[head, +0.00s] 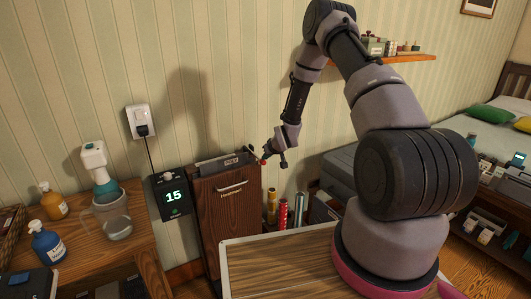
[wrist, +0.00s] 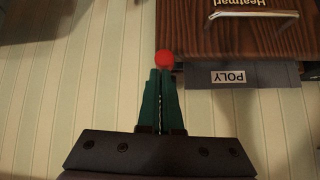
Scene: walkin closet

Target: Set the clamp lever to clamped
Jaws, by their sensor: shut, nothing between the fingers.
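The clamp lever shows as a small red ball knob (head: 263,162) at the top right edge of a brown wooden press (head: 226,225). The knob also shows in the wrist view (wrist: 164,58), beside the corner of the press. The lever's stem is hidden, so I cannot tell its setting. My gripper (head: 267,155) is beside the knob at the press's right side. In the wrist view its green fingers (wrist: 158,72) are shut and empty, with their tips just short of the knob or against it; I cannot tell if they touch.
A grey piece labelled POLY (wrist: 240,76) sticks out of the press top, near a silver handle (head: 231,187). A display reading 15 (head: 173,196) hangs left of it. Rolled tubes (head: 283,213) stand to the right. A wooden table (head: 275,265) is in front, and the striped wall is close behind.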

